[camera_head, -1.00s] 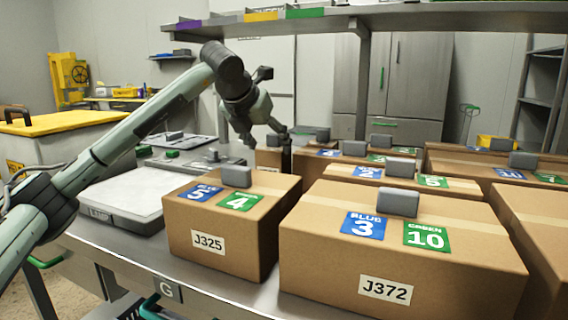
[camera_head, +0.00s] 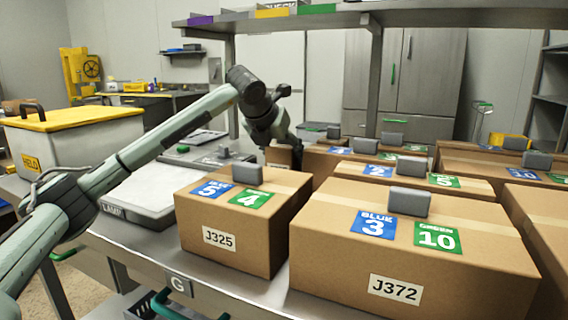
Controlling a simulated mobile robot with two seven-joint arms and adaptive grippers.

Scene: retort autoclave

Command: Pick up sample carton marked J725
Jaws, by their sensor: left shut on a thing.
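No label reading J725 is legible in the head view. My left gripper (camera_head: 291,147) is behind the carton marked J325 (camera_head: 240,222), at a small brown carton (camera_head: 279,158) in the back row. It is shut on that carton, probably by the grey block on its top; the fingertips are mostly hidden. The carton's front and any label are out of sight. The carton marked J372 (camera_head: 400,262) stands at front right, with blue 3 and green 10 stickers. My right gripper is not in view.
Several more cartons with grey top blocks crowd the right and back of the steel table (camera_head: 225,290). A grey flat-topped unit (camera_head: 148,193) stands left of J325. A shelf (camera_head: 330,18) with coloured tags spans above, its post (camera_head: 373,85) behind the cartons.

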